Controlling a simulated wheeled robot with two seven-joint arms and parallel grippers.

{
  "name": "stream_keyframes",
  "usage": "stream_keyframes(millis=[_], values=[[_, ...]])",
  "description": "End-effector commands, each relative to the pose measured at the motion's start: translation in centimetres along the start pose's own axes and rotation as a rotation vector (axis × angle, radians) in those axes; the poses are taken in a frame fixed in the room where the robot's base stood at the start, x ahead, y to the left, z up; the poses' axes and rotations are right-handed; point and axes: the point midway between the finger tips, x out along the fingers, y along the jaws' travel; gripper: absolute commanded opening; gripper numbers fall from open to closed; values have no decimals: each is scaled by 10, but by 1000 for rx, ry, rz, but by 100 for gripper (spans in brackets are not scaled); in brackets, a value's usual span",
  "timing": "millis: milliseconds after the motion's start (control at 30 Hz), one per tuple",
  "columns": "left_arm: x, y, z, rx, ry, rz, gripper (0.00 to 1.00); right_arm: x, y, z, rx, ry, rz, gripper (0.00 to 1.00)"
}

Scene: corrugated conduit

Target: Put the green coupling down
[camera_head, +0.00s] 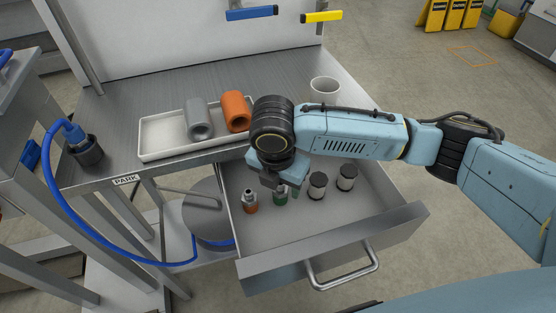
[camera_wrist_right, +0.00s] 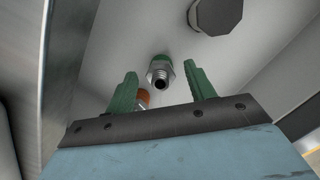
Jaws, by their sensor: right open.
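The green coupling (camera_head: 280,198), with a metal threaded end, stands in the open drawer. It also shows in the right wrist view (camera_wrist_right: 160,71), metal end toward the camera and green collar behind it. My right gripper (camera_head: 287,188) is low in the drawer, over the coupling, and partly hides it in the head view. In the right wrist view its green fingers (camera_wrist_right: 162,86) are apart, one on each side of the coupling, with a visible gap to both. I cannot tell how high they are above the floor. My left gripper is not in view.
An orange coupling (camera_head: 250,203) stands left of the green one; two dark-capped cylinders (camera_head: 317,186) (camera_head: 346,177) stand right. The drawer front (camera_head: 335,243) bounds the near side. On the bench are a white tray (camera_head: 153,131) with grey and orange conduit pieces, and a cup (camera_head: 324,88).

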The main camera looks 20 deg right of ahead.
Motion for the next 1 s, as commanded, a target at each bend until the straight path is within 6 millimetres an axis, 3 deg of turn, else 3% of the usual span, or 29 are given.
stream_keyframes(millis=[200, 467, 700, 1000], values=[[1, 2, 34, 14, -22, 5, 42, -40, 1, 0, -1, -1, 3, 54], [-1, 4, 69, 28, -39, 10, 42, -77, 1, 0, 0, -1, 1, 54], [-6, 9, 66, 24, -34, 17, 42, -97, 0, 0, 1, 0, 0, 54], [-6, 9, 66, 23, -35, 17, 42, -98, 0, 0, 1, 1, 0, 54]])
